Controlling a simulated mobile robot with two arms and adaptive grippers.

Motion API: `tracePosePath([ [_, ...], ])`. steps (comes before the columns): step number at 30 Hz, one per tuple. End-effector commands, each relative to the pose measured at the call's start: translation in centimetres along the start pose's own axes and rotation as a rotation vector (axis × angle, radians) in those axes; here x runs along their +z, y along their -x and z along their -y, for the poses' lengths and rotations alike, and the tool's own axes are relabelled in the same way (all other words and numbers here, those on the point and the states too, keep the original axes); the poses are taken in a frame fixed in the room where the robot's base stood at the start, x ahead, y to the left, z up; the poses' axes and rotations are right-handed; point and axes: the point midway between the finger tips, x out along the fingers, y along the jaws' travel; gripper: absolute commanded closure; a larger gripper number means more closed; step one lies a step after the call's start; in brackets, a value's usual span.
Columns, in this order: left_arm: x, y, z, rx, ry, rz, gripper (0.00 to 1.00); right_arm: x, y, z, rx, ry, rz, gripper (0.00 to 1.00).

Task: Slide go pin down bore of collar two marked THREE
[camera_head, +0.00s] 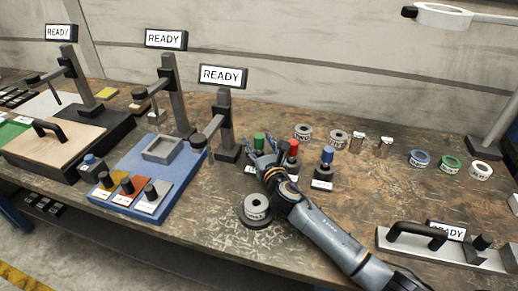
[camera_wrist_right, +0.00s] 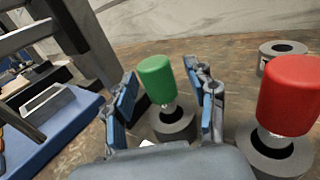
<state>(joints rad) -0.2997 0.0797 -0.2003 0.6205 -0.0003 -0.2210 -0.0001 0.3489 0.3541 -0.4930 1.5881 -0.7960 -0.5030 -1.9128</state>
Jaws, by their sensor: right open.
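A green-handled pin (camera_head: 259,140) stands upright in a dark round holder (camera_wrist_right: 173,124). My right gripper (camera_head: 265,150) is open, its blue-padded fingers on either side of the green handle (camera_wrist_right: 157,80), with gaps visible in the wrist view. A red-handled pin (camera_head: 293,148) and a blue-handled pin (camera_head: 327,154) stand in holders to the right. Grey collars (camera_head: 303,131) and (camera_head: 338,138) lie behind the pins. A larger grey collar (camera_head: 257,206) sits on a dark base in front. The collar markings are too small to read. My left gripper is out of view.
Blue (camera_head: 419,158), green (camera_head: 450,163) and white (camera_head: 481,170) rings lie at the right. Two small metal parts (camera_head: 358,143) stand behind the pins. A gauge stand (camera_head: 225,125) is close left of my right gripper. Bare table lies between the pins and the front-right fixture (camera_head: 440,250).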

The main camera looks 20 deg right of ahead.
Motion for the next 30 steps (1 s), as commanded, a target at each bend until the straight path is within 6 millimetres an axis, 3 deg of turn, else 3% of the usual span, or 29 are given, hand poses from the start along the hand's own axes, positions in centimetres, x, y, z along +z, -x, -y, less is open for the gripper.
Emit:
tracePosePath([
  [5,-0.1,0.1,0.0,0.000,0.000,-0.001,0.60,0.0,0.0,0.0,0.000,0.000,-0.001,0.44],
  [13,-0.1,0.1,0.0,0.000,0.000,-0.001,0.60,0.0,0.0,0.0,0.000,0.000,-0.001,0.99],
  [23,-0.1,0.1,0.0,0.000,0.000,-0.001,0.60,0.2,0.0,0.0,0.000,0.001,0.002,1.00],
  [30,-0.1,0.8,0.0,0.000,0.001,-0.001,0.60,2.4,0.0,0.0,0.001,0.004,0.005,1.00],
])
